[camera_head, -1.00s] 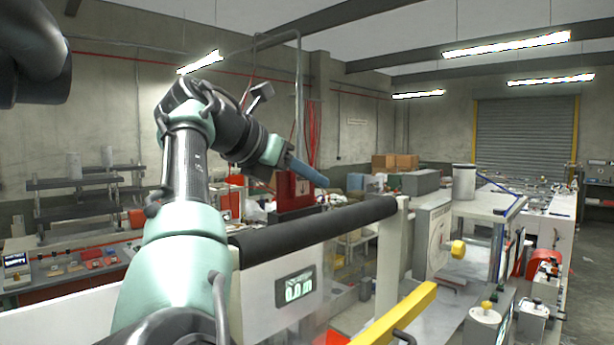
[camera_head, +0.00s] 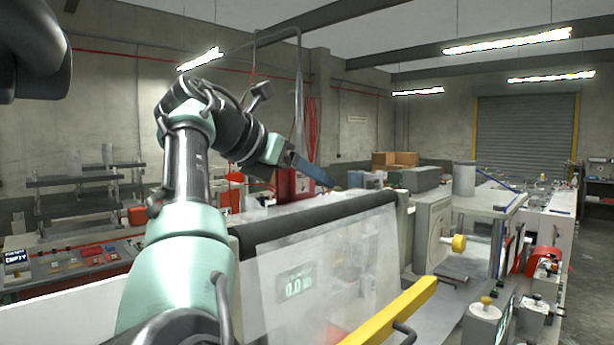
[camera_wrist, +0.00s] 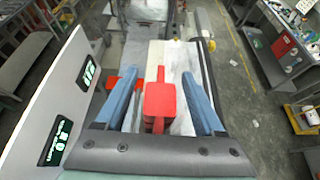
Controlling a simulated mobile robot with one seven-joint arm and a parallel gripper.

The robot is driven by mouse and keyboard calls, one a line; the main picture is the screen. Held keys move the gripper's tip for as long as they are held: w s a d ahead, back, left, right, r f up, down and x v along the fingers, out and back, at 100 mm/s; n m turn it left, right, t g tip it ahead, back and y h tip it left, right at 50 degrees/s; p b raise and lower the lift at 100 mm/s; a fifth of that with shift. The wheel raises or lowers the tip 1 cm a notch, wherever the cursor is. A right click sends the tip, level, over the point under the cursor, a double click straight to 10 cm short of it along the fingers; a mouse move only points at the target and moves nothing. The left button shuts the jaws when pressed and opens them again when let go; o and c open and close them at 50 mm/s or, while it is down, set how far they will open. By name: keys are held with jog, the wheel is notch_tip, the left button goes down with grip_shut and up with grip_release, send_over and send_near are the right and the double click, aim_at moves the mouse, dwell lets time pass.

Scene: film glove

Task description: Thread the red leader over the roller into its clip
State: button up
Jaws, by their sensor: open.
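My gripper (camera_head: 330,183) is beyond the dark roller (camera_head: 320,217), its blue fingers pointing right and slightly down. In the wrist view, its two blue fingers (camera_wrist: 160,76) are spread apart. A red piece, apparently the leader (camera_wrist: 160,102), shows between them with clear gaps on both sides; I cannot tell its depth. A pale, translucent film sheet (camera_head: 340,262) hangs from the roller down the front panel in the head view. A small red part (camera_head: 335,334) shows low at the panel's bottom; I cannot tell whether it is the clip.
A yellow bar (camera_head: 395,312) crosses low in front of the panel. A grey machine with a yellow knob (camera_head: 459,243) stands at the roller's right end. A display reading 0.0 m (camera_head: 294,284) shows through the film. Clear floor lies at the far right.

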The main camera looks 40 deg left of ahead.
jog(key=shift+s, duration=0.1)
jog(key=b+v, duration=0.2)
jog(key=v, duration=1)
jog(key=shift+s, duration=0.4)
jog(key=shift+a+r, duration=0.1)
jog(key=shift+r, duration=0.05)
